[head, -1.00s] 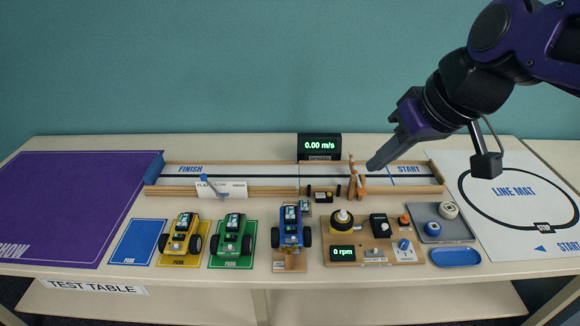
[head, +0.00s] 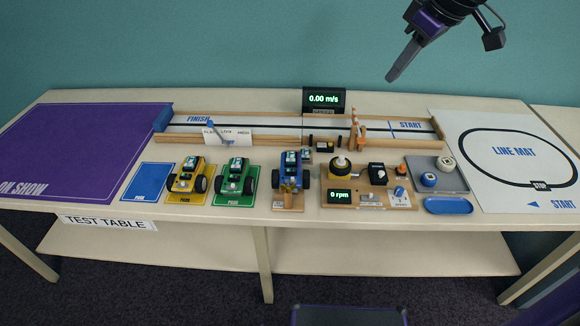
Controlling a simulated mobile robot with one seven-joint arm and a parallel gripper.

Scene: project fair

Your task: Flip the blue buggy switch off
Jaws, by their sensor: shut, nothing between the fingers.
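The blue buggy (head: 290,178) stands on a small wooden stand (head: 287,202) near the middle of the table's front, between the green buggy and the motor board. Its switch is too small to make out, so I cannot tell its position. My gripper (head: 391,78) is shut and empty. It hangs in the air at the upper right, above and beyond the track, well apart from the blue buggy.
A yellow buggy (head: 187,177) and a green buggy (head: 235,179) stand on mats to the left. A motor board (head: 352,199) lies close on the right. The track (head: 260,119) runs behind, with an orange upright (head: 356,128) and a speed display (head: 324,99).

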